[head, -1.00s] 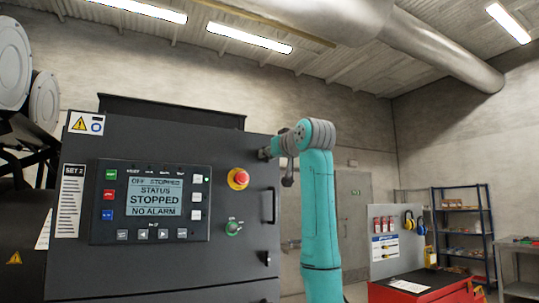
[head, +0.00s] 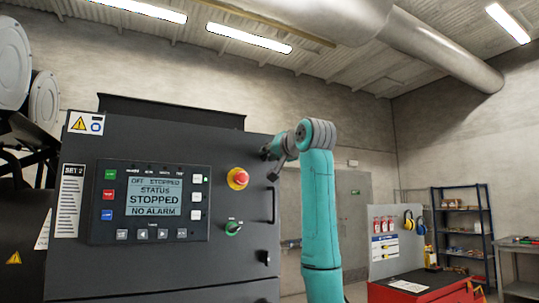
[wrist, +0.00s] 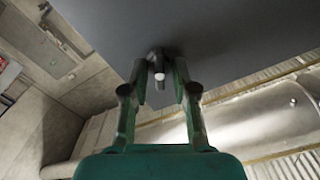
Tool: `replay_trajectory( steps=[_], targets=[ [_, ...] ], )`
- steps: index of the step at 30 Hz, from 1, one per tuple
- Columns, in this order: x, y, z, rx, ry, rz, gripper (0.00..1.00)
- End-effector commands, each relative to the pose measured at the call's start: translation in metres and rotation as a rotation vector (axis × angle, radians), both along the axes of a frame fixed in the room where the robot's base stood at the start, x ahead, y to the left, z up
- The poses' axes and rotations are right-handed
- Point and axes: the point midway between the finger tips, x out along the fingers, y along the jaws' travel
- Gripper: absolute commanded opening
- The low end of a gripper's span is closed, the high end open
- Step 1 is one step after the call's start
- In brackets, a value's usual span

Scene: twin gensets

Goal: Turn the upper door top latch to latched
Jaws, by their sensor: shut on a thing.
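The upper door top latch (wrist: 158,66) is a small dark knob with a pale end on the dark grey door (wrist: 230,30) in the wrist view. My gripper (wrist: 160,72) has its two green fingers on either side of it and is shut on it. In the head view my gripper (head: 268,153) is at the upper right edge of the cabinet door (head: 150,265), and it hides the latch there. I cannot tell the latch's exact angle.
The door carries a display panel (head: 152,204), a red emergency button (head: 238,178), a green-marked rotary switch (head: 233,228), a handle (head: 273,205) and a lower latch (head: 264,257). A red tool cabinet (head: 415,290) and shelving (head: 462,228) stand to the right.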

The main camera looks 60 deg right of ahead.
Motion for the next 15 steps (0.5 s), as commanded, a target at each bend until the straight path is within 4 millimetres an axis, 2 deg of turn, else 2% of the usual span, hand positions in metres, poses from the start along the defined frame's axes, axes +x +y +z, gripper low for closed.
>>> replay_trajectory(
  steps=[15],
  targets=[
    [-0.0007,-0.0016,-0.0021,0.417,-0.256,0.000,0.00]
  ],
)
